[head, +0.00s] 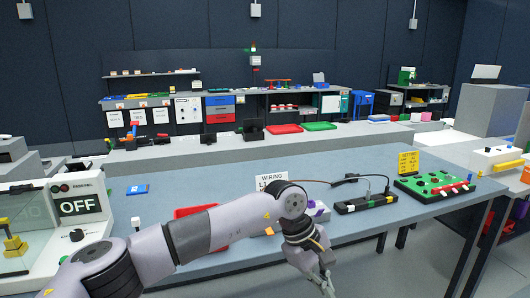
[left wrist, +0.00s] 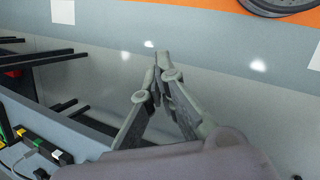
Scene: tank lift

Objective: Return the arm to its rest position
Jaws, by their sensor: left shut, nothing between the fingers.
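My left arm (head: 190,235) comes in from the lower left of the head view and reaches across the front of the blue-grey table (head: 230,178). Its gripper (head: 328,284) hangs low past the table's front edge, by the bottom of the picture. In the left wrist view the gripper (left wrist: 161,58) has its fingertips together with nothing between them, above the grey floor (left wrist: 240,85). My right gripper is in neither view.
Near the arm are a red tray (head: 193,211), a wiring sign (head: 271,179), a black terminal strip (head: 366,204) with a cable, and a green board (head: 436,187). A machine marked OFF (head: 80,206) stands at left. Open floor lies in front of the table.

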